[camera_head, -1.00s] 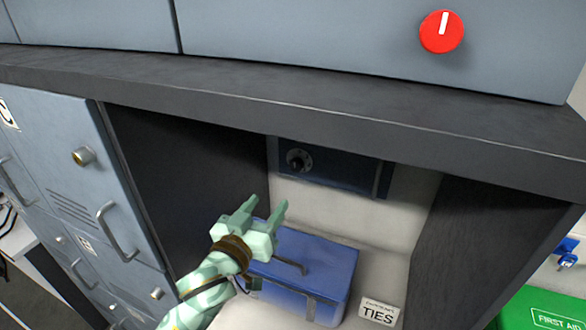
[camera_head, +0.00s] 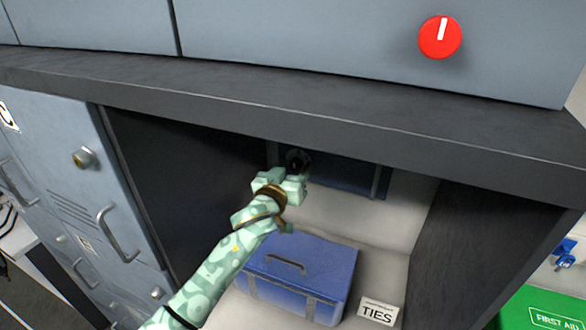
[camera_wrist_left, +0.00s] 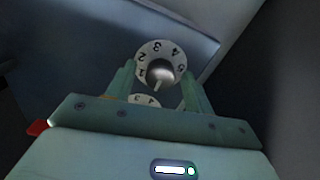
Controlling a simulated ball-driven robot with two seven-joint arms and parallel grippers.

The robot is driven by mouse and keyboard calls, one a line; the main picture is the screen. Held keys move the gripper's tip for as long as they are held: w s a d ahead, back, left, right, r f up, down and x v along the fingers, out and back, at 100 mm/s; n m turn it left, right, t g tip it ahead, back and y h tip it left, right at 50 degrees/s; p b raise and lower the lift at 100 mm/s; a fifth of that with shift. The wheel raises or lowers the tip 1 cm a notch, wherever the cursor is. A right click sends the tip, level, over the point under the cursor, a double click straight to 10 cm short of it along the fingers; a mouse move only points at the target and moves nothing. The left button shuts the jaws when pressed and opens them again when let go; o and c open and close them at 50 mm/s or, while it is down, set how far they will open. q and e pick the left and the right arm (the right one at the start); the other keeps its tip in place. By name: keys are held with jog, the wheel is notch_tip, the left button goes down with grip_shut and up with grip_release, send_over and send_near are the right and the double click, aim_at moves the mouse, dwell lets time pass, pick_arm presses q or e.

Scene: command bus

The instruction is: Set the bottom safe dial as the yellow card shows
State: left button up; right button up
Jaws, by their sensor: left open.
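In the left wrist view, a white numbered dial (camera_wrist_left: 149,50) with a grey knob (camera_wrist_left: 160,73) lies between and just beyond the open fingers (camera_wrist_left: 158,80). Contact cannot be told. Part of a second numbered dial (camera_wrist_left: 143,99) shows lower between the fingers. The yellow card and my right gripper are not in view.
A blue box (camera_head: 305,268) with a handle stands below my left arm, beside a TIES sign (camera_head: 378,311). The shelf edge (camera_head: 300,105) overhangs the recess. Grey lockers (camera_head: 75,160) stand left. A red knob (camera_head: 440,37) is on the upper cabinet.

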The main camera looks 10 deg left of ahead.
pick_arm(q)
jog(key=c, duration=1)
jog(key=shift+o, duration=0.2)
